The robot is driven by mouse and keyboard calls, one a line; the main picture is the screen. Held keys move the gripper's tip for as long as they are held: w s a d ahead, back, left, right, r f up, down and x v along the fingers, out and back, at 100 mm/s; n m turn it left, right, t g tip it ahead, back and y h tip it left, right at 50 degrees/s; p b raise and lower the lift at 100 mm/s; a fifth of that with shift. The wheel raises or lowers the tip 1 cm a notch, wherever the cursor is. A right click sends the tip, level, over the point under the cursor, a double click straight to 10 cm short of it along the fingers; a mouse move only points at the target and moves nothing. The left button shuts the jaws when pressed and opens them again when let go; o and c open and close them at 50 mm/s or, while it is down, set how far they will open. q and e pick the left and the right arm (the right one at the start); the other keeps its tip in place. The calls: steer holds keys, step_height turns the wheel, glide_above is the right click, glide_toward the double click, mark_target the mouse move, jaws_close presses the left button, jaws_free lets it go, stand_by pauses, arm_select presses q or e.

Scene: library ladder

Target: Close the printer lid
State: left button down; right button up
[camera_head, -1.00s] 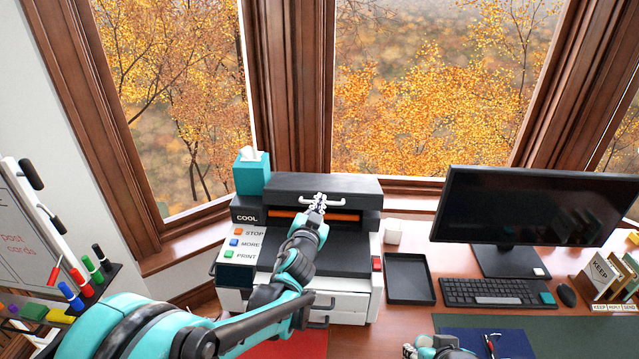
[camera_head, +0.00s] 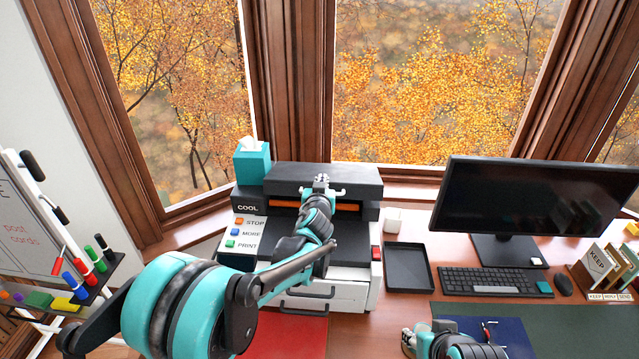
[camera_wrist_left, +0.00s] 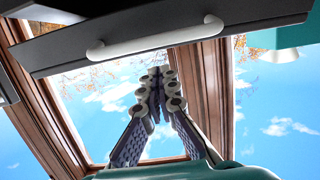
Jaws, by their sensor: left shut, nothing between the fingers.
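The printer (camera_head: 352,281) stands on the desk below the window. Its dark lid (camera_head: 350,178) is raised, and an orange strip (camera_head: 348,207) shows beneath its front edge. A white handle (camera_head: 340,192) is on the lid front. My left gripper (camera_head: 321,180) is shut and empty in front of the lid, overlapping the handle in the head view. In the left wrist view, the lid (camera_wrist_left: 120,28) and its white handle (camera_wrist_left: 155,38) cross the top, and the fingers (camera_wrist_left: 160,78) point up just below the handle; contact is unclear. My right gripper (camera_head: 408,341) is low at the bottom edge, its fingers unclear.
A black tray (camera_head: 408,268), monitor (camera_head: 540,205) and keyboard (camera_head: 495,281) are to the right. A marker rack (camera_head: 85,280) is at the left.

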arm_select(q)
steer(key=shift+s+f, duration=0.7)
steer(key=shift+f, duration=0.25)
